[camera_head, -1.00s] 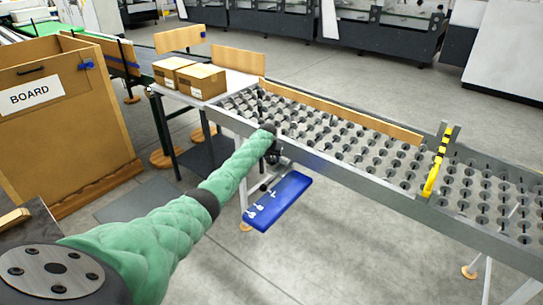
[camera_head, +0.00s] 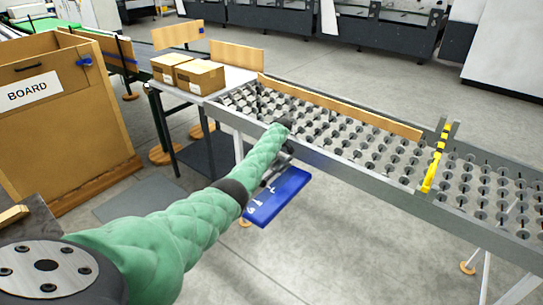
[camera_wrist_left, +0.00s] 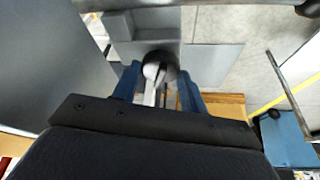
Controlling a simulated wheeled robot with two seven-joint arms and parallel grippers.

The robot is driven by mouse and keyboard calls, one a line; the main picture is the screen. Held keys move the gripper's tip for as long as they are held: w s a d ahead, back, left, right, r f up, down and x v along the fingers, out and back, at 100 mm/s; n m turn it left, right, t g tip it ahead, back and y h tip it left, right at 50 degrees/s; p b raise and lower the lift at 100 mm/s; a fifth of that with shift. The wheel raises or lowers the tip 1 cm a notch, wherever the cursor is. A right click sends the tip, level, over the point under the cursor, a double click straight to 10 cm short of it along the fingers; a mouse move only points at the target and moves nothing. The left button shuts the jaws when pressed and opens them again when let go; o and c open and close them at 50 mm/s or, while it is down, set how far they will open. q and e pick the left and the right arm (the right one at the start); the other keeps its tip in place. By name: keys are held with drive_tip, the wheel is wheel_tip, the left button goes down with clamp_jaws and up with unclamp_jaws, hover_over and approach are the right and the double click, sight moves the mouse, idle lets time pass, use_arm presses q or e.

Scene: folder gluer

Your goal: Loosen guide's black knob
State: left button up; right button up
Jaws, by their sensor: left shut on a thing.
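A long wooden guide (camera_head: 345,107) runs along the far side of the roller table (camera_head: 330,160). My left arm in its green sleeve reaches to the table's near edge, where its dark wrist end hides the left gripper in the head view. In the left wrist view the blue fingers of my left gripper (camera_wrist_left: 160,88) are shut around a dark round knob (camera_wrist_left: 162,60). A pale grey, lever-like piece (camera_wrist_left: 152,76) shows in front of the knob. The knob cannot be made out in the head view. My right gripper is in neither view.
A blue tray (camera_head: 282,193) with small pale tools hangs below the table, close to my arm. Two cardboard boxes (camera_head: 200,76) stand at the table's left end. A board bin (camera_head: 70,115) is at left. A yellow-marked bracket (camera_head: 437,160) crosses the rollers at right.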

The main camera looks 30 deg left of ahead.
use_arm(q)
drive_tip(key=shift+n+g+b, duration=0.3)
drive_tip(key=shift+n, duration=0.4)
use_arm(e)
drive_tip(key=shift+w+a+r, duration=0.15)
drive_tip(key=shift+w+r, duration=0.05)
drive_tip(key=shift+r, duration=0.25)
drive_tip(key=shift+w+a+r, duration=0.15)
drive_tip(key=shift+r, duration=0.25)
use_arm(q)
drive_tip(key=o, duration=1)
drive_tip(key=shift+c, duration=0.2)
drive_tip(key=shift+w, duration=0.1)
drive_tip(key=shift+d+r, duration=0.25)
drive_tip(key=shift+r, duration=0.25)
drive_tip(key=b+v, duration=0.1)
drive_tip(key=v, duration=0.5)
drive_tip(key=shift+d+r+b, duration=0.2)
drive_tip(key=shift+b, duration=0.2)
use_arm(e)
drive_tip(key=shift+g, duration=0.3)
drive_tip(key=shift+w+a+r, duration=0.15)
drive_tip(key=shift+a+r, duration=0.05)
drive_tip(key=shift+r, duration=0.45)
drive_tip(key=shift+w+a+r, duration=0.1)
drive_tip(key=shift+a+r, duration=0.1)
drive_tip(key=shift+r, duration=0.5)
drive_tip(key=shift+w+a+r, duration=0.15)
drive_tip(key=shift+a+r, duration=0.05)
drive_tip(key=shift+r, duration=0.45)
